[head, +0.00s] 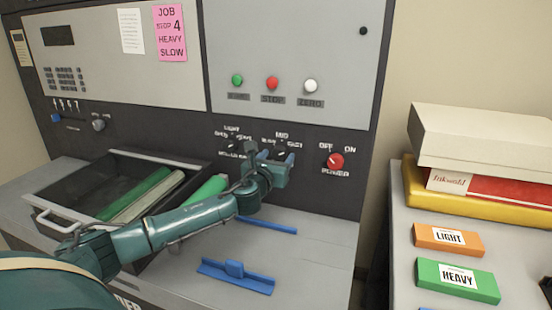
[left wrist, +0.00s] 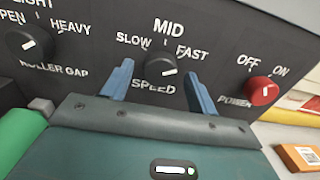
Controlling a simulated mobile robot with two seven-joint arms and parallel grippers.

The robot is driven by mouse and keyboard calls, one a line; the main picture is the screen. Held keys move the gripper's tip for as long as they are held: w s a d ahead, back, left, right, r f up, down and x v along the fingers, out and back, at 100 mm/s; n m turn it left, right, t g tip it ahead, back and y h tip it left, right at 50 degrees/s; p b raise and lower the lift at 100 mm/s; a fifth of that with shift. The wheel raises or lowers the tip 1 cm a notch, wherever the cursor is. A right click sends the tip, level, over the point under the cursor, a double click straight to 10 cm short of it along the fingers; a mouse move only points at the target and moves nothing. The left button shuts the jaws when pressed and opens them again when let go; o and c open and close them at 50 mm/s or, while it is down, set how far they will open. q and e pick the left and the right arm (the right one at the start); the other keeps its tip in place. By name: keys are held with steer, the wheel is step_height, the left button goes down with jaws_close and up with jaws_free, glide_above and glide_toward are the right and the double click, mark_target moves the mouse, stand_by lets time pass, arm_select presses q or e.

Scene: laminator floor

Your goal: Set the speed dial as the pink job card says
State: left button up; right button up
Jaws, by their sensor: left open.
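The pink job card (head: 171,33) on the upper panel reads JOB, STOP 4, HEAVY, SLOW. The black speed dial (left wrist: 160,62) has SLOW at its upper left, MID above and FAST at its upper right. A white mark shows on its lower right; I cannot tell its setting surely. My left gripper (head: 275,170) is at the dial, partly hiding it in the head view. In the left wrist view the open blue fingers (left wrist: 158,88) stand either side of the dial's lower part, with gaps to it. My right gripper is not in view.
The black roller gap dial (left wrist: 28,42) is left of the speed dial, and the red power knob (head: 335,161) right of it. An open drawer (head: 58,222) holds green rolls. Blue bars (head: 236,277) lie on the bench. Boxes (head: 480,135) stand at right.

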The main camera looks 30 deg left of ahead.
arm_select(q)
steer(key=shift+c, duration=0.2)
steer(key=c, duration=0.9)
steer(key=shift+c, duration=0.3)
